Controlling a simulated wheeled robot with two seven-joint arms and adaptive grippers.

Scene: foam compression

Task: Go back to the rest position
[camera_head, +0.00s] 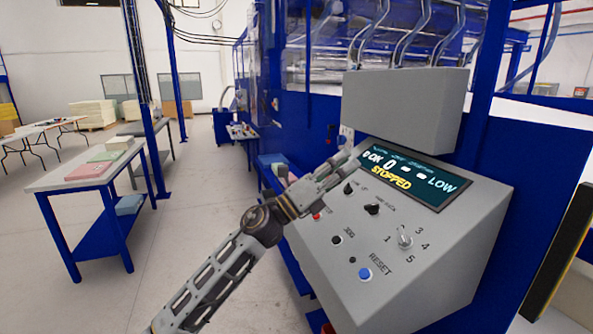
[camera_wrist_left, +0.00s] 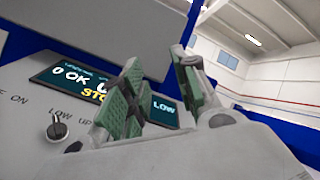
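My left gripper (camera_head: 346,164) reaches in from the left over the grey control panel (camera_head: 450,258), in front of the display's left end. In the left wrist view its two green-padded fingers (camera_wrist_left: 160,78) stand apart with nothing between them. The display (camera_head: 425,183) reads "STOPPED" and "LOW"; it also shows in the left wrist view (camera_wrist_left: 70,77), partly hidden behind the fingers. I cannot tell whether the fingers touch the panel. My right gripper is in neither view.
The panel carries black knobs (camera_head: 372,209), a numbered selector (camera_head: 405,237) and a blue reset button (camera_head: 364,274). A grey box (camera_head: 405,108) overhangs the display. A blue-legged table (camera_head: 60,181) with foam sheets stands left. The floor (camera_head: 190,215) between is clear.

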